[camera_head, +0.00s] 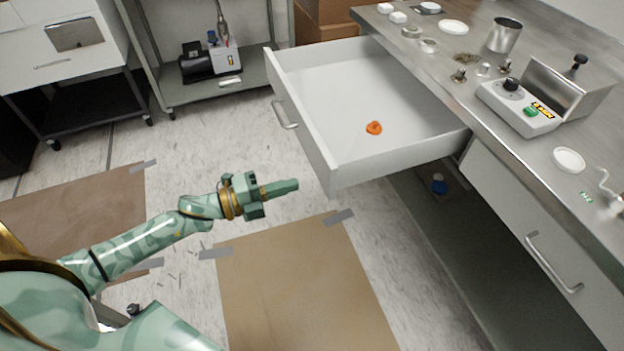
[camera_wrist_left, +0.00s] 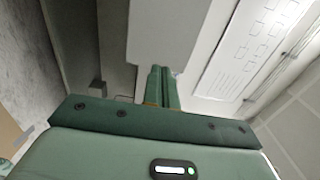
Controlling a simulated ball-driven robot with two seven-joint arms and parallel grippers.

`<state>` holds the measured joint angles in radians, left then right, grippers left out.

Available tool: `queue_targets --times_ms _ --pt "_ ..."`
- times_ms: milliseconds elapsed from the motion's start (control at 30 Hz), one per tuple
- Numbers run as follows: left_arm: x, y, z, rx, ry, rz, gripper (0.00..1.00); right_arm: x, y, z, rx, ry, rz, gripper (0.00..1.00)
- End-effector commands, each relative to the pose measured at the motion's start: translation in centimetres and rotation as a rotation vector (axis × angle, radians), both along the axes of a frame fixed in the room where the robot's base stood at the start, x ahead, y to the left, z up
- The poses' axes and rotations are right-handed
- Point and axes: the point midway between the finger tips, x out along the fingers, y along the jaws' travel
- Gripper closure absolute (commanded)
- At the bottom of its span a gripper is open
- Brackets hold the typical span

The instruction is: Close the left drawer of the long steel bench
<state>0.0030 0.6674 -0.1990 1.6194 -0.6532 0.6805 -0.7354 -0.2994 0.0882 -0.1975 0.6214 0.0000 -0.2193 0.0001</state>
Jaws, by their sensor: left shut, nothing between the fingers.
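The left drawer (camera_head: 322,150) of the long steel bench (camera_head: 450,45) is pulled far out in the head view. It is white inside, with a metal bar handle (camera_head: 285,113) on its front and a small orange item (camera_head: 374,128) on its floor. My left gripper (camera_head: 294,186) is shut and empty. In the head view it appears just left of the drawer's lower front corner, with a gap between them in the picture. In the left wrist view the closed fingers (camera_wrist_left: 160,88) point at pale surfaces that I cannot identify for sure. My right gripper is not in view.
A second drawer (camera_head: 540,245) with a bar handle is closed, at the right. Open shelf space (camera_head: 450,240) lies below the bench. Cardboard sheets (camera_head: 300,285) are taped to the floor. A white cabinet (camera_head: 60,50) on casters and a shelf (camera_head: 175,85) with equipment stand behind.

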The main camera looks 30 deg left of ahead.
Motion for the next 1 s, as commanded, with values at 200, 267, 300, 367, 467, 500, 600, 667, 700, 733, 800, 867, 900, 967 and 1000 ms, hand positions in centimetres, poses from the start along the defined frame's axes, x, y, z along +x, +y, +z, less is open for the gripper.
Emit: queue_targets --times_ms 200,267,300,367,467,500,600,667,700,733,800,867,900,967,1000 --pt "3.0 -2.5 -0.2 -0.001 0.0 0.0 1.0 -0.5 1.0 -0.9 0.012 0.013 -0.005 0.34" --pt "3.5 -3.0 -0.2 -0.002 0.001 0.0 1.0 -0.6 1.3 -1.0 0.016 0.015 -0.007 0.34" --pt "3.8 -3.2 -0.2 -0.002 0.001 0.001 1.0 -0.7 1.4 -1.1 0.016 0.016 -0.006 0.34" --pt "4.1 -3.5 -0.2 -0.001 0.002 0.0 1.0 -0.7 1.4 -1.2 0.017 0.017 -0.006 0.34" --pt "4.4 -3.7 -0.1 -0.002 0.001 0.001 1.0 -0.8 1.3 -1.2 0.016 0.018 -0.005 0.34" --pt "4.5 -3.8 -0.1 -0.001 0.002 0.001 1.0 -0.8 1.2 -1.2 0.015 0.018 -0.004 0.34" --pt "4.5 -3.8 0.0 -0.001 0.002 0.002 1.0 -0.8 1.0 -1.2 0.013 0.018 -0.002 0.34" --pt "4.5 -3.8 0.0 -0.001 0.002 0.002 1.0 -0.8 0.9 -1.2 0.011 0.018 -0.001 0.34" --pt "4.5 -3.8 0.0 -0.001 0.002 0.001 1.0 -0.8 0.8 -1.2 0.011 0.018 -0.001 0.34" --pt "4.5 -3.8 0.0 -0.001 0.002 0.001 1.0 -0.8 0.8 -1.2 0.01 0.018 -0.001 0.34" --pt "4.5 -3.8 0.0 -0.001 0.002 0.001 1.0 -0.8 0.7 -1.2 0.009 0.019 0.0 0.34" --pt "4.5 -3.8 0.0 -0.001 0.002 0.001 1.0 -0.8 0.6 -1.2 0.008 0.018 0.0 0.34" --pt "4.6 -3.9 0.0 -0.001 0.002 0.001 1.0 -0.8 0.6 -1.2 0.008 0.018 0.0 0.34" --pt "4.7 -4.0 0.0 -0.001 0.002 0.001 1.0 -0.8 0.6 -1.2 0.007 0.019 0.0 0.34" --pt "4.9 -4.2 0.0 -0.001 0.002 0.001 1.0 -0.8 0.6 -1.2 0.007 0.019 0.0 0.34"
